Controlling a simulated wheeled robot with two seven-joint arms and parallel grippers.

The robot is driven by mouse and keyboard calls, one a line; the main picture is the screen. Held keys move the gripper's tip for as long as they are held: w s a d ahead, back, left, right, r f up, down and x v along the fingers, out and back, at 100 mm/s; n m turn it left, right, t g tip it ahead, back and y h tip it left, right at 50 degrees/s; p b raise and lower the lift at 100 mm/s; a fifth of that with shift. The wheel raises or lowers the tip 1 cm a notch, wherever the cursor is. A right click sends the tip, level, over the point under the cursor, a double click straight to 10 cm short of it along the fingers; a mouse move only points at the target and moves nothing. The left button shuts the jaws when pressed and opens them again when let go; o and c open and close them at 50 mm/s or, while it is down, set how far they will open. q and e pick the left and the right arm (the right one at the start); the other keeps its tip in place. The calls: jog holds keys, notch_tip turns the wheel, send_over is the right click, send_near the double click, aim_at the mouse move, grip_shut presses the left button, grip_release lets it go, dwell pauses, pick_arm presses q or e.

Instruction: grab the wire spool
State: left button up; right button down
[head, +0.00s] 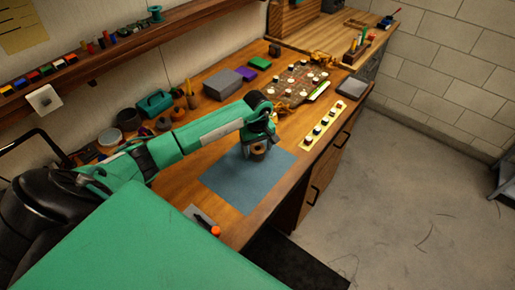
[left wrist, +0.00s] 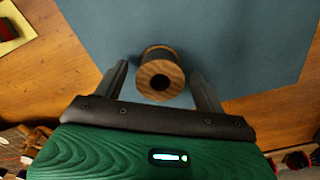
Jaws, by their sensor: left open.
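The wire spool (head: 258,152) is a small brown spool on the blue mat (head: 228,187), directly at the end of my left arm. In the left wrist view the spool (left wrist: 160,78) shows its round wood-coloured end with a dark hole, and a dark middle behind it. My left gripper (head: 257,144) is open. In the left wrist view the fingers of the left gripper (left wrist: 160,70) stand on either side of the spool, with a visible gap on each side. My right gripper is not in view.
The wooden bench holds a yellow strip with several round pieces (head: 321,124), a board with white pieces (head: 297,84), a teal case (head: 154,103) and a grey box (head: 222,84). An orange-tipped tool (head: 215,231) lies near the front edge. The mat around the spool is clear.

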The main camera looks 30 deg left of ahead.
pick_arm(q)
jog(key=shift+f, duration=0.35)
jog(key=shift+c, duration=0.4)
jog(key=c, duration=1)
jog(key=shift+c, duration=0.2)
jog(key=shift+r, duration=0.15)
